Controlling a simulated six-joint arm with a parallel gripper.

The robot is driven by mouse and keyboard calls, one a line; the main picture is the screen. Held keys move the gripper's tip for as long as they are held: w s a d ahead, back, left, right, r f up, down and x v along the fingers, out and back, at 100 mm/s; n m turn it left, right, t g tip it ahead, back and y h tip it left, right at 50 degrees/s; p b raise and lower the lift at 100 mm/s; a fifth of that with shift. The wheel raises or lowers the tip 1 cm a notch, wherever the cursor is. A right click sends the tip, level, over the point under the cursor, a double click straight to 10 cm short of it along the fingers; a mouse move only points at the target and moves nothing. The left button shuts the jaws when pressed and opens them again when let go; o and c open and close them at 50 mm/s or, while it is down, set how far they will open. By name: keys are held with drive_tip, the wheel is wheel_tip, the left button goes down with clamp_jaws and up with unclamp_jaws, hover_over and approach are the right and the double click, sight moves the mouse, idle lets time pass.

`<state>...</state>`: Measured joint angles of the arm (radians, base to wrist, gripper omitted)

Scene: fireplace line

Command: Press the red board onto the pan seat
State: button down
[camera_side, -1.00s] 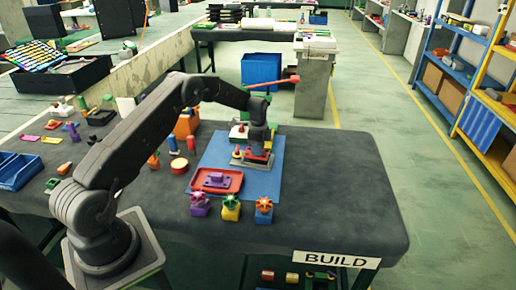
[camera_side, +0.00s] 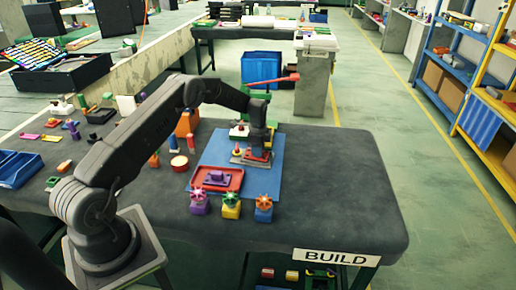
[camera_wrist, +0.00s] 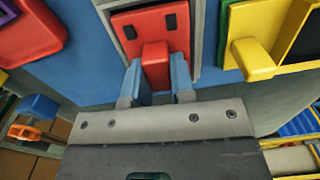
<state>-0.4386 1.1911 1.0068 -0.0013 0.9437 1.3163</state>
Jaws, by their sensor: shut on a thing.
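The red board (camera_wrist: 125,28) is a flat plate with dark pads and a raised red block grip (camera_wrist: 155,62). My gripper (camera_wrist: 157,68) is shut on that grip with its two blue fingers. The board lies within the outline of a grey frame (camera_wrist: 196,30), which appears to be the pan seat. I cannot tell whether the board is fully down in it. In the side view my gripper (camera_side: 258,153) points down, low over the blue mat, and mostly hides the red board (camera_side: 262,156). The grey frame (camera_side: 238,160) shows around it.
A red tray (camera_side: 236,181) with a purple piece lies close by on the blue mat (camera_side: 262,186). Several star-knobbed blocks stand in front, including a yellow one (camera_side: 231,209). A yellow handled part (camera_wrist: 252,58) is close right of the frame. The table's right side is clear.

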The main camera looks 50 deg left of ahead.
drive_tip(key=shift+f, duration=0.45)
drive_tip(key=c, duration=0.9)
unclamp_jaws()
drive_tip(key=shift+r, duration=2.45)
drive_tip(key=shift+r, duration=0.1)
